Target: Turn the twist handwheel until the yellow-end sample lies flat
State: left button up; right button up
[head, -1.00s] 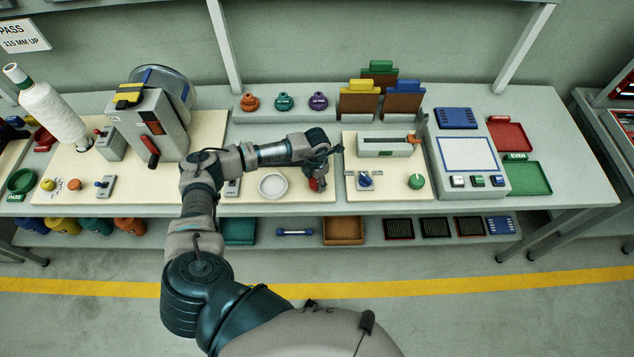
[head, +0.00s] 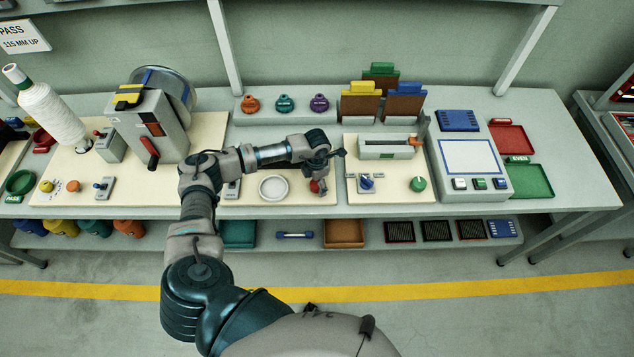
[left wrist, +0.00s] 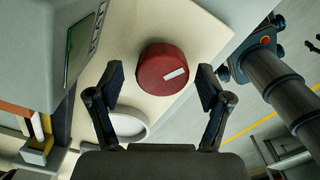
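A red round knob (left wrist: 164,70) with a white bar on its face, which looks like the handwheel, shows in the left wrist view. In the head view only a bit of its red (head: 316,187) shows below my left gripper (head: 323,174). In the left wrist view the fingers of the left gripper (left wrist: 159,80) are spread, one on each side of the knob. My arm hides much of this station in the head view.
A white round dish (head: 272,187) lies left of the knob. A grey housing with a small screen (left wrist: 78,47) stands beside it. On the board to the right are a grey slotted box (head: 375,151), a blue knob (head: 366,182) and a green knob (head: 418,184).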

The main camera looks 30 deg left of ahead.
pick_arm(q)
notch_tip(320, 180, up, 12)
dwell(0.6)
jog(key=shift+f, duration=0.1)
